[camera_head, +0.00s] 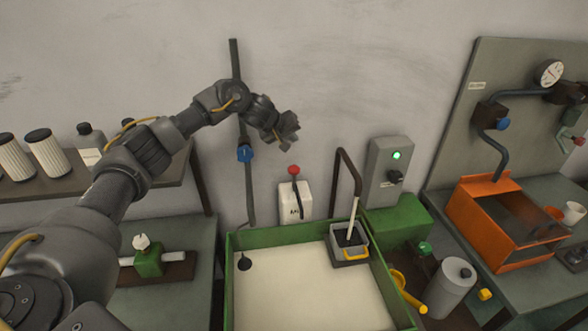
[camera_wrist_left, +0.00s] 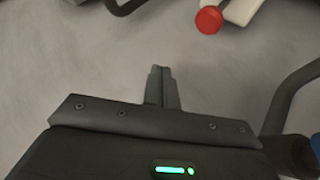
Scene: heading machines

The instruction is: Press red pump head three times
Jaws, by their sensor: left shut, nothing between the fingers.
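My right gripper is not in view.
A green tray (camera_head: 229,290) with a pale surface lies in front of the bottle. A dark pipe with a blue valve (camera_head: 244,153) rises left of the bottle, and a bent pipe (camera_head: 357,175) stands to its right. A grey box with a green light (camera_head: 388,172) stands farther right.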

